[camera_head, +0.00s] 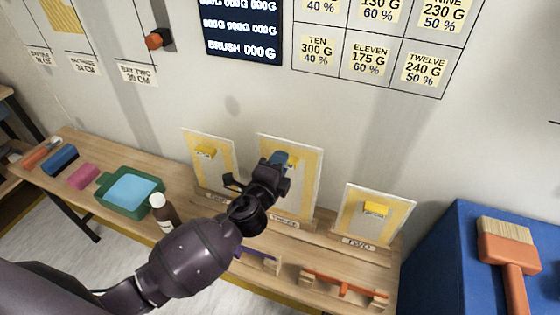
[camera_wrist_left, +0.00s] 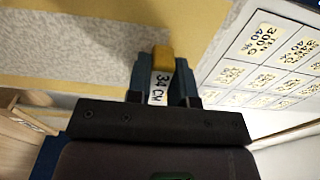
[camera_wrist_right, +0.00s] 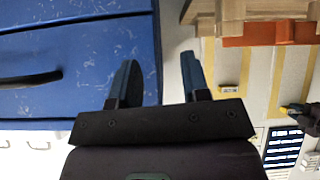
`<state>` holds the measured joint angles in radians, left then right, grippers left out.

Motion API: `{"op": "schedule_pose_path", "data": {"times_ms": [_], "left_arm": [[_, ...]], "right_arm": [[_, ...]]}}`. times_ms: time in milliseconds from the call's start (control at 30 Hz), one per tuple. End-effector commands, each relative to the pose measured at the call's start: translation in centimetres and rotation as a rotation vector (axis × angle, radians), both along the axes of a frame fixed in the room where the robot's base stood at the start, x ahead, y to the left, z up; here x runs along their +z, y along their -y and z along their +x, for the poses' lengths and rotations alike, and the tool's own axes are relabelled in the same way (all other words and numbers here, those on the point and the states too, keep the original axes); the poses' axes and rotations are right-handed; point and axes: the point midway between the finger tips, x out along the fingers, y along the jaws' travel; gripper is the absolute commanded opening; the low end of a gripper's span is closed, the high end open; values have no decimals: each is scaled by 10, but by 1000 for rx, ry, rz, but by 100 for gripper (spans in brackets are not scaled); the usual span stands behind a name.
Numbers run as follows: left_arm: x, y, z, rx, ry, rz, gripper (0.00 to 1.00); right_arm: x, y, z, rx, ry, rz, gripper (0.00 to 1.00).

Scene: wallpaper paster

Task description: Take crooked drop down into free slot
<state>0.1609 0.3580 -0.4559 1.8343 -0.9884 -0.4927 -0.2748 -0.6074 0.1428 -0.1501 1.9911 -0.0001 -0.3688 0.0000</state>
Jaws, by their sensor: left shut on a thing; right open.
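My left gripper (camera_head: 280,162) is shut on a yellow tab (camera_wrist_left: 163,55) with a white "34 CM" label, at the front of the middle upright drop (camera_head: 305,165). This drop is a pale panel with yellow edges; my arm hides part of it. A second drop (camera_head: 223,175) stands to its left and a third drop (camera_head: 397,212) to its right, each with a yellow tab, on the bench. Part of another striped drop (camera_head: 62,16) shows on the wall at top left, cut off by the frame. My right gripper (camera_wrist_right: 160,80) is open and empty near a blue cabinet.
A brush (camera_head: 507,250) lies on the blue cabinet (camera_head: 445,255) at right. Wall labels include "BAY TWO" (camera_head: 137,72).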

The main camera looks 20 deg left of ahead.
Motion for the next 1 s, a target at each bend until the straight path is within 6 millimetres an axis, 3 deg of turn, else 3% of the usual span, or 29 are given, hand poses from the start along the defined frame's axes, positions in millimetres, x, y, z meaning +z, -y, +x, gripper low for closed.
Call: {"op": "schedule_pose_path", "data": {"times_ms": [367, 767, 800, 1000], "left_arm": [[-7, 0, 0, 0, 1, 0, 0], [-13, 0, 0, 1, 0, 0, 0], [-13, 0, 0, 1, 0, 0, 22], [-13, 0, 0, 1, 0, 0, 51]], "right_arm": [[-5, -1, 5, 5, 3, 1, 43], [-14, -1, -3, 2, -17, 0, 43], [-15, 0, -4, 1, -19, 1, 43], [-16, 0, -8, -2, -26, 0, 43]]}}
